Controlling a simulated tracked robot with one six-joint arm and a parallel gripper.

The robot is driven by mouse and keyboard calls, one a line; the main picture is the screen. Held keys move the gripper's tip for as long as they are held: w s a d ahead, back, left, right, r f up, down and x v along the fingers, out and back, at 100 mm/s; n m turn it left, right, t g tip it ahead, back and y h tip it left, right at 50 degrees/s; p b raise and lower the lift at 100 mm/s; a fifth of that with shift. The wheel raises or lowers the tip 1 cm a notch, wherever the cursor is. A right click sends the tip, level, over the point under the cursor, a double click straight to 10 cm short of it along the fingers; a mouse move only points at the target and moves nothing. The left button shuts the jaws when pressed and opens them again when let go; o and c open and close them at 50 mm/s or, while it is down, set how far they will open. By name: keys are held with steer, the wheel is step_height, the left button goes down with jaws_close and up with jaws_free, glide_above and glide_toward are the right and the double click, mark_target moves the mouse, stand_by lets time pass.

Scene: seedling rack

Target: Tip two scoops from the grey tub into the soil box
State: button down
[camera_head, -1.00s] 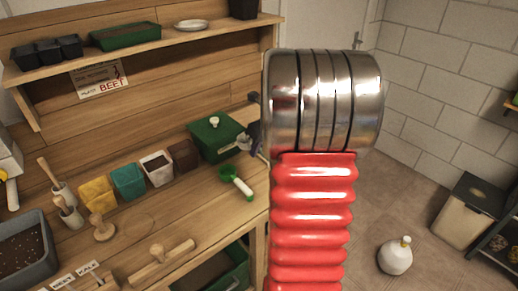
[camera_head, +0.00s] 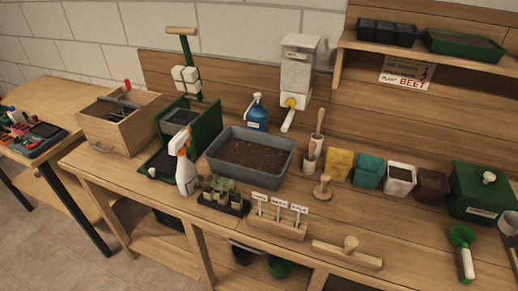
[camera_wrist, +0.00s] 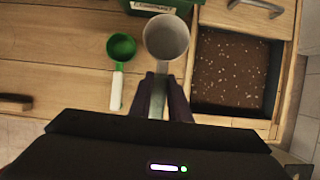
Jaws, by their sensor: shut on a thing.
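The grey tub (camera_head: 219,148) of dark brown soil stands on the bench in the head view. My gripper (camera_wrist: 160,88) shows in the wrist view, shut on the handle of a pale grey scoop (camera_wrist: 166,38). The scoop's bowl looks empty. A wooden-framed box (camera_wrist: 230,18) with brown, white-flecked soil lies right of the gripper in the wrist view; I cannot tell whether it is the soil box. A green scoop (camera_wrist: 116,88) with a white handle lies left of the held scoop; it also shows in the head view (camera_head: 465,255).
A green lidded box (camera_head: 480,190) is at the bench's right. A spray bottle (camera_head: 185,168), seedling tray (camera_head: 222,203) and label holder (camera_head: 278,228) stand before the tub. Coloured pots (camera_head: 338,163) and a wooden tamper (camera_head: 323,187) stand to its right.

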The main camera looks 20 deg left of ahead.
steer(key=s+d+r+n+g, duration=0.1)
steer(key=s+d+r+g, duration=0.1)
steer(key=s+d, duration=0.6)
steer(key=s+d+r+g, duration=0.1)
steer(key=s+d, duration=0.4)
steer(key=s, duration=0.5)
steer(key=s+d+r+g, duration=0.1)
steer(key=s+d+r, duration=0.1)
steer(key=s, duration=0.8)
steer(key=s+d+r+g, duration=0.2)
steer(key=s+d+r, duration=0.1)
steer(key=s, duration=0.8)
steer(key=shift+s+y, duration=0.2)
steer(key=shift+y, duration=0.1)
steer(key=shift+s+f, duration=0.1)
steer(key=shift+s, duration=0.05)
